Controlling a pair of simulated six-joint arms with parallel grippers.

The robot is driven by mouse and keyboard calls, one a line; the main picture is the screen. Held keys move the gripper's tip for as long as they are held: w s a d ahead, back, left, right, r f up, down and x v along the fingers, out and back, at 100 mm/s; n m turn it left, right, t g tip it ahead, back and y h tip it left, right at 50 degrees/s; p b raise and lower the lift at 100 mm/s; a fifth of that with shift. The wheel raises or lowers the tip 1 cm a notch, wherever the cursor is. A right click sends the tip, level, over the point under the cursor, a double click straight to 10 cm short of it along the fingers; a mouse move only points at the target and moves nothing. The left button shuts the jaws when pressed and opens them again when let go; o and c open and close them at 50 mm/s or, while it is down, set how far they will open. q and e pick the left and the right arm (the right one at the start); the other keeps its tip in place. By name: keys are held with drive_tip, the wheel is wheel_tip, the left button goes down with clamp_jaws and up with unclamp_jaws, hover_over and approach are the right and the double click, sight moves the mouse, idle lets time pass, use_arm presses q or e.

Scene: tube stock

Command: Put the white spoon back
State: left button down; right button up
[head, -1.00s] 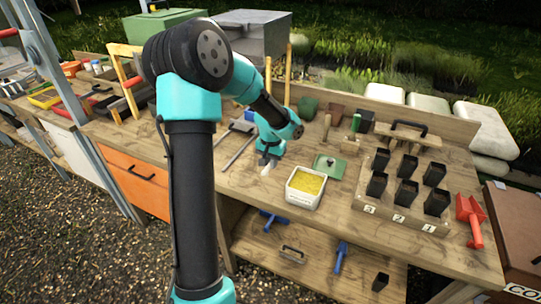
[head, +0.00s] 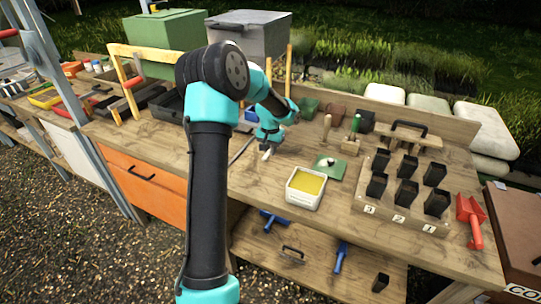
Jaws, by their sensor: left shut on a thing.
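My left gripper (head: 266,150) hangs over the wooden bench, behind and to the left of a white tub (head: 304,202) of yellow contents. It points down and is shut on a small white thing, which I take to be the white spoon (head: 267,156). Only a short white piece of it shows below the fingers; the rest is hidden or too small to make out. The tub is open, and a green lid (head: 328,167) lies behind it to the right. My right gripper is not in view.
A wooden rack (head: 400,212) of several black pots stands on the right, with a red scoop (head: 470,218) beside it. Wooden-handled tools (head: 353,135) stand at the back. Blue tools lie on the lower shelf (head: 310,275). Bare bench lies left of the tub.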

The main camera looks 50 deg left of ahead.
sight(270, 161)
use_arm(q)
drive_tip(key=shift+f, duration=1.35)
drive_tip(key=shift+f, duration=0.1)
drive_tip(key=c, duration=1.1)
unclamp_jaws()
wheel_tip(270, 161, up, 12)
drive_tip(key=shift+r, duration=0.15)
